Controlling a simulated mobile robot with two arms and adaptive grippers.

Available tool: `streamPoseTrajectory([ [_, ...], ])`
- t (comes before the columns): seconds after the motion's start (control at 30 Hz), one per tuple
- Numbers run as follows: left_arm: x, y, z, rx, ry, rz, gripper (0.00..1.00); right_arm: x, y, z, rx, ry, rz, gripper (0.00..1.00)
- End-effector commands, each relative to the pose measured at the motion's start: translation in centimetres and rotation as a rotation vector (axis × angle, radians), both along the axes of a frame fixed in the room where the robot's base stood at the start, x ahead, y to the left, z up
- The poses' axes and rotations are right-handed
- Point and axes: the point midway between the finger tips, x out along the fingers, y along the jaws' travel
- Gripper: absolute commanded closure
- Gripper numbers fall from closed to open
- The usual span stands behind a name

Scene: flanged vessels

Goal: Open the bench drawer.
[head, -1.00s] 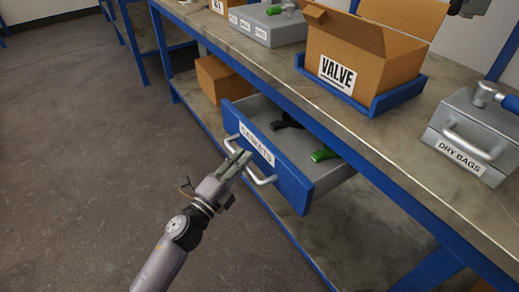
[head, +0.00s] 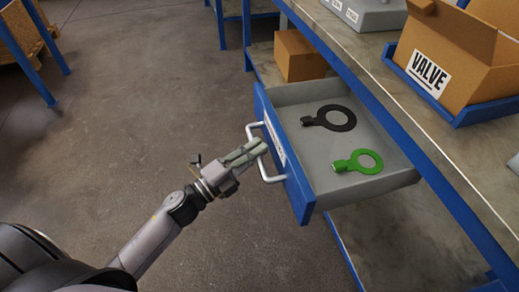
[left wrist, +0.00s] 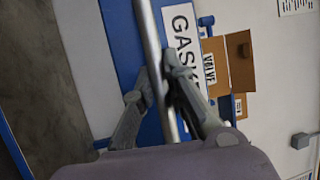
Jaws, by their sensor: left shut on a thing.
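The bench drawer (head: 350,187) has a blue front and a grey inside, and it stands pulled well out from under the bench. Its pale bar handle (head: 270,179) is on the blue front. My left gripper (head: 257,147) is shut on this handle in the head view. In the left wrist view the handle bar (left wrist: 152,50) runs between the two fingers (left wrist: 157,90), beside a label that reads "GASK". A black ring with a tab (head: 335,118) and a green ring with a tab (head: 366,162) lie flat in the drawer. My right gripper is not in view.
The bench top (head: 380,75) is above and behind the drawer. A "VALVE" box (head: 455,45) stands on it in a blue tray. A cardboard box (head: 298,56) sits on the lower shelf. The floor (head: 130,110) left of the drawer is clear.

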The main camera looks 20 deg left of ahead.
Motion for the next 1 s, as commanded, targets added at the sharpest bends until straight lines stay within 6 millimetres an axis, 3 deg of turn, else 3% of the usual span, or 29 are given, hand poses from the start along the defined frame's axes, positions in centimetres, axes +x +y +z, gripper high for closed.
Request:
streamPoseTrajectory([
  [0.17,0.0,0.0,-0.1,-0.001,0.004,-0.001,1.0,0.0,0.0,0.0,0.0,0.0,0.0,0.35],
  [0.2,0.0,0.0,-0.2,-0.001,0.004,-0.001,0.85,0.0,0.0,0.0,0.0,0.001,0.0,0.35],
  [0.47,0.0,0.0,-0.1,0.0,0.002,0.0,0.68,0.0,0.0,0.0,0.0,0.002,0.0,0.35],
  [0.8,-0.1,0.1,-0.1,0.0,0.001,0.001,0.67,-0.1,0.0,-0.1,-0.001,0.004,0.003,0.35],
  [1.0,-2.3,1.3,-0.7,0.001,0.006,0.002,0.67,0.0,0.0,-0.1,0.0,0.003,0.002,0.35],
])
